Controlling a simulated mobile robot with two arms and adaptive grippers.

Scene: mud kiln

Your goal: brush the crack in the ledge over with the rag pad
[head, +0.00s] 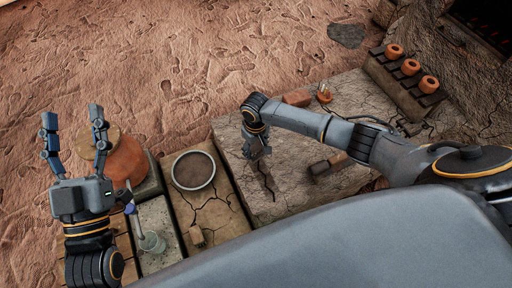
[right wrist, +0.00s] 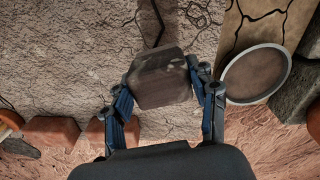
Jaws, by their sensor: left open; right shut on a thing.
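The crack (head: 268,185) is a dark jagged line in the pale earthen ledge (head: 295,198); it also shows at the top of the right wrist view (right wrist: 152,22). My right gripper (head: 258,150) is over the ledge at the far end of the crack. In the right wrist view it is shut on the rag pad (right wrist: 160,80), a brownish block between its fingers. The pad overlaps the near end of the crack in that view; whether it touches the ledge I cannot tell. My left gripper (head: 73,116) is open and empty at the left, fingers pointing up.
A round shallow dish (head: 193,171) lies on a cracked slab left of the ledge. Orange cups (head: 411,67) line a step at right.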

